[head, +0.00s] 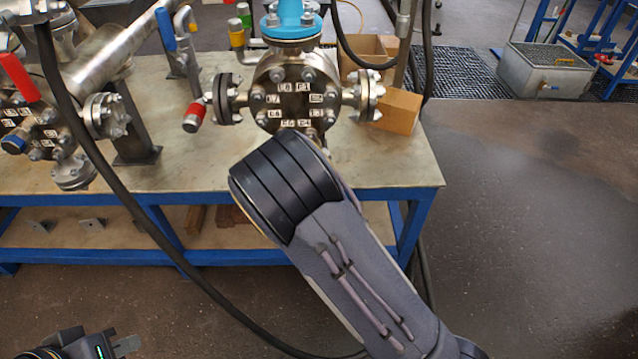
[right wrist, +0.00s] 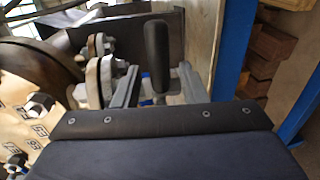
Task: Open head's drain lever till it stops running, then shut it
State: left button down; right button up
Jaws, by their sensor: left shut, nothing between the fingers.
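The vessel's head (head: 288,82) is a round bolted steel flange with white labels, standing on the workbench in the head view. It also shows at the left edge of the right wrist view (right wrist: 18,118). A lever with a black handle (right wrist: 156,52) stands upright in the right wrist view. My right gripper (right wrist: 157,88) is open, one grey finger on each side of the lever, with gaps showing. In the head view my right arm hides this gripper and the lever. My left gripper (head: 128,345) is shut and empty at the lower left, away from the bench. I see no running liquid.
The workbench (head: 390,165) has a blue frame and a lower shelf. Pipework with a red-handled valve (head: 20,78) stands at the left. A cardboard box (head: 397,110) sits right of the head. A black hose (head: 130,200) hangs across the front. A grey tank (head: 545,70) stands behind right.

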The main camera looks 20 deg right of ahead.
jog(key=v, duration=0.6)
jog(key=shift+s, duration=0.3)
jog(key=shift+a+r, duration=0.1)
